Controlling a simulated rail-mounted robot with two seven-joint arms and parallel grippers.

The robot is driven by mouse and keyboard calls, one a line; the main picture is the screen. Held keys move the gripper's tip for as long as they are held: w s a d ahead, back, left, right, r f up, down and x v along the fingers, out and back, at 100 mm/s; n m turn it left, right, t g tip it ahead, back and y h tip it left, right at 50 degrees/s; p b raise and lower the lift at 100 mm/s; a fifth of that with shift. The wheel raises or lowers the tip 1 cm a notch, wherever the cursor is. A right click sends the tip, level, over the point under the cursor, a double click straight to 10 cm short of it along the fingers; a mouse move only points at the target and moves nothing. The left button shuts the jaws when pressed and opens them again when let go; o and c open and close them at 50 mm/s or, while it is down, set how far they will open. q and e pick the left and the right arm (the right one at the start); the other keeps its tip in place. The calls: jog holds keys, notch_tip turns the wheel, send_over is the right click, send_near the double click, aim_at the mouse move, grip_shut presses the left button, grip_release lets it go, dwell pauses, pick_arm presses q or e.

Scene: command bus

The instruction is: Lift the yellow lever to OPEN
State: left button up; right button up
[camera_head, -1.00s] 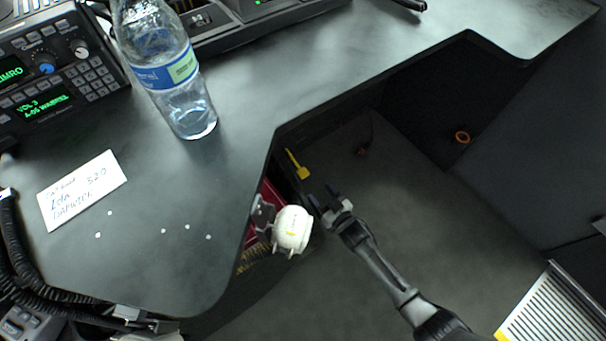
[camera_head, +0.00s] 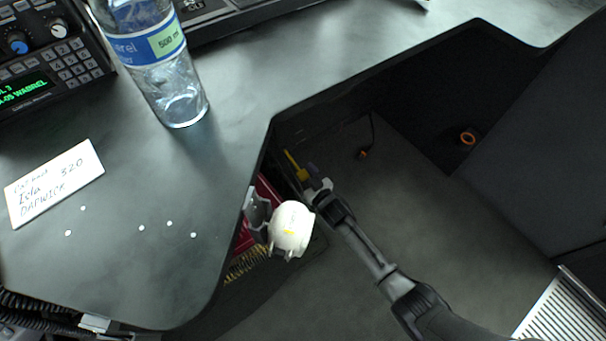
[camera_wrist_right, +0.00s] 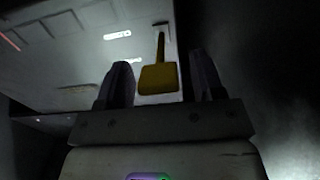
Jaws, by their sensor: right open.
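The yellow lever (camera_head: 294,164) sits under the desk edge, on the side of the desk's recess. In the right wrist view the yellow lever (camera_wrist_right: 158,78) has a thin stem and a wide end, and hangs with the wide end nearest me. My right gripper (camera_head: 309,173) is at the lever's lower end in the head view. In the right wrist view the open fingers of my right gripper (camera_wrist_right: 163,85) stand on either side of the lever's wide end, with gaps on both sides. My left gripper is not in view. No OPEN marking is readable.
A white rounded device (camera_head: 291,229) on a bracket is close left of my right gripper. The desk (camera_head: 240,90) overhangs nearby and bears a water bottle (camera_head: 170,90), a handwritten card (camera_head: 55,184) and a radio panel (camera_head: 75,60). The floor (camera_head: 420,220) at right is open.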

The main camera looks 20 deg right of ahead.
jog(key=shift+r, duration=0.1)
grip_shut()
dwell(0.4)
